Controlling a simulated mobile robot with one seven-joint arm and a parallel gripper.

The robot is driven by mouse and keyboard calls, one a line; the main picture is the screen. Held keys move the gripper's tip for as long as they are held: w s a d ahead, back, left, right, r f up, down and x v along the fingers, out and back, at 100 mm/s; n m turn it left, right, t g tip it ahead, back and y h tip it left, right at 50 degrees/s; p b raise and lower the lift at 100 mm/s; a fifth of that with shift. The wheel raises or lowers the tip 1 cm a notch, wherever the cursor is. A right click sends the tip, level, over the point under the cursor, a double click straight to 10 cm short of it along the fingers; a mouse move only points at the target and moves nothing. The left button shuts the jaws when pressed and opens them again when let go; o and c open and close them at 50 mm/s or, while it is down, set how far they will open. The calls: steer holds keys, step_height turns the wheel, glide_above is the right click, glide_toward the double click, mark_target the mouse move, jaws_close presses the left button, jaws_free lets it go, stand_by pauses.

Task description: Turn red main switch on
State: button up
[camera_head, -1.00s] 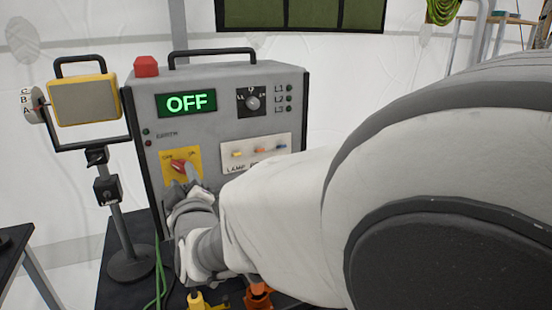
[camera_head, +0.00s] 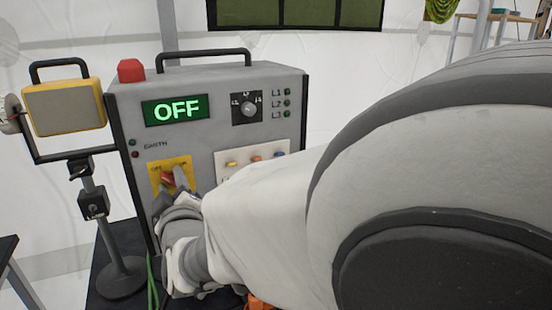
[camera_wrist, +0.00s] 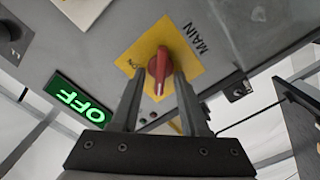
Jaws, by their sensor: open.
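The red main switch (camera_head: 168,178) is a knob on a yellow plate (camera_head: 153,166) on the front of the grey control box (camera_head: 222,142). In the wrist view the red knob (camera_wrist: 159,66) sits on its yellow plate (camera_wrist: 178,38), beside the word MAIN. My gripper (camera_wrist: 158,88) is open, with one finger on each side of the knob's lower part; I cannot tell whether they touch it. In the head view my gripper (camera_head: 170,190) is at the switch, partly hidden by my arm. The box's display (camera_head: 176,110) reads OFF in green.
A red button (camera_head: 131,71) and a black handle (camera_head: 203,54) are on top of the box. A small rotary dial (camera_head: 248,109) and a lamp fuse panel (camera_head: 232,170) are on its front. A yellow lamp (camera_head: 64,107) on a stand is close at the left.

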steer(key=shift+c, duration=0.3)
jaws_close()
steer(key=shift+m+b, duration=0.3)
steer(key=shift+b, duration=0.1)
steer(key=m+b, duration=0.3)
steer(key=shift+d+f+m+b, duration=0.1)
steer(key=shift+d+m+b, duration=0.05)
steer(key=shift+m+b, duration=0.15)
steer(key=m+b, duration=0.4)
steer(key=shift+w+d+m, duration=0.1)
steer(key=shift+m, duration=0.2)
steer(key=shift+w+d+m+b, duration=0.1)
steer(key=shift+m+b, duration=1.7)
steer(key=shift+m, duration=0.5)
steer(key=shift+d+m+b, duration=0.1)
steer(key=shift+m+b, duration=1.7)
steer(key=shift+m, duration=0.5)
